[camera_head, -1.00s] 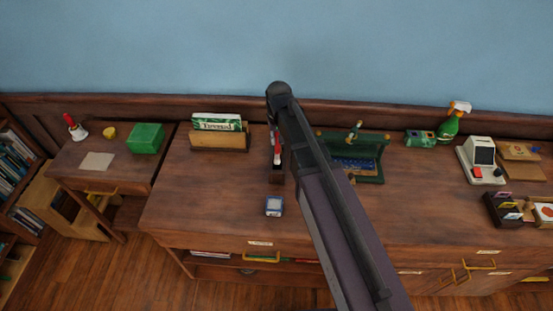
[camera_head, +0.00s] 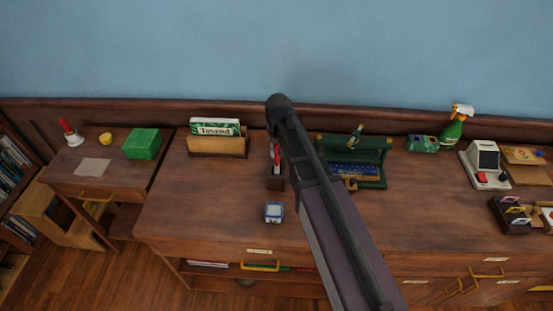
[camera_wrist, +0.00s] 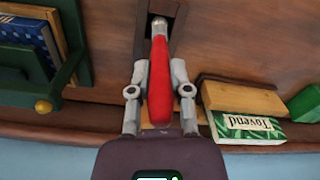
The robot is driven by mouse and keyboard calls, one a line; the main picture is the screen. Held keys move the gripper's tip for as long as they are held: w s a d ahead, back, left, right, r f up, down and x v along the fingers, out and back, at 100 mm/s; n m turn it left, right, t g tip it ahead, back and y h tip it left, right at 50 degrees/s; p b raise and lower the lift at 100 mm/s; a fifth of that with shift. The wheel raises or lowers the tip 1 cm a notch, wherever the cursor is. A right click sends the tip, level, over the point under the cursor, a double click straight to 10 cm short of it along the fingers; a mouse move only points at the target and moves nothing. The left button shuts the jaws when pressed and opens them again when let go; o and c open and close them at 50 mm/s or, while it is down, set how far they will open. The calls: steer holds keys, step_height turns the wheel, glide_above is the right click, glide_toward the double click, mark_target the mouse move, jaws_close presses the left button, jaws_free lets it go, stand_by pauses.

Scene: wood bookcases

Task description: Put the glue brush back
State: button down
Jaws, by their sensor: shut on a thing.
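The glue brush, with a red handle (camera_wrist: 160,85) and a silver ferrule, is held between the two grey fingers of my gripper (camera_wrist: 160,76) in the wrist view. Its ferrule end points at a dark wooden holder (camera_wrist: 178,18) with a recess. Whether the tip is inside the recess or just above it, I cannot tell. In the head view the red handle (camera_head: 277,155) stands roughly upright over the small dark holder (camera_head: 275,184) on the desk. My arm hides part of this spot, and my gripper is hardly visible there.
A green-framed box (camera_head: 371,171) stands close right of the holder. A wooden letter rack (camera_head: 216,146) with a green-and-white box is to the left. A small blue-white item (camera_head: 273,212) lies in front. The desk's left front (camera_head: 205,205) is clear.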

mark_target(277, 165)
steer(key=shift+f+b, duration=1.65)
steer(key=shift+f, duration=0.1)
steer(key=shift+f, duration=0.15)
steer(key=c, duration=0.6)
jaws_free()
steer(key=shift+o, duration=0.2)
step_height(277, 165, up, 12)
steer(key=p, duration=1.2)
steer(key=shift+d, duration=0.1)
